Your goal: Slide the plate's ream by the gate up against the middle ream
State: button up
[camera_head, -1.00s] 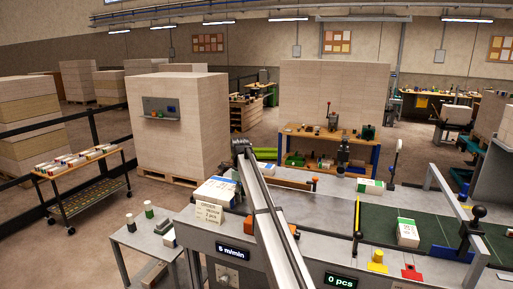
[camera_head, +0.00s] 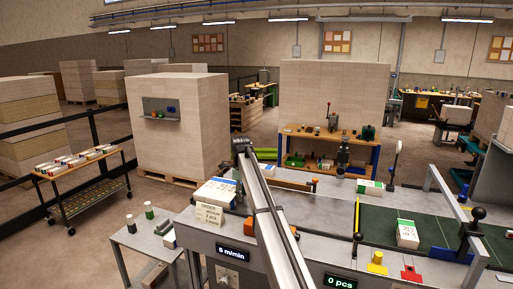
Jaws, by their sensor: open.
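A white and blue ream (camera_head: 216,191) lies at the left end of the grey plate (camera_head: 322,206), left of a long grey beam that crosses the view. A white and green ream (camera_head: 370,187) lies at the back of the plate. Another white and green ream (camera_head: 407,234) lies on the dark green belt (camera_head: 440,236), right of the upright yellow and black bar (camera_head: 357,216), which looks like the gate. I cannot tell which ream is the middle one. The beam hides part of the plate. My gripper does not show.
A side table (camera_head: 140,240) stands lower left. The plate between beam and bar looks clear.

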jog(key=shift+r+p, duration=0.35)
jog(key=shift+r, duration=0.7)
jog(key=shift+s+d+r+p, duration=0.1)
jog(key=shift+d+r+p, duration=0.2)
jog(key=shift+r, duration=0.35)
jog(key=shift+s+d+r+p, duration=0.15)
jog(key=shift+d+r+p, duration=0.15)
jog(key=shift+r, duration=0.35)
jog(key=shift+s+d+r+p, duration=0.1)
jog(key=shift+d+r+p, duration=0.15)
jog(key=shift+r, duration=0.4)
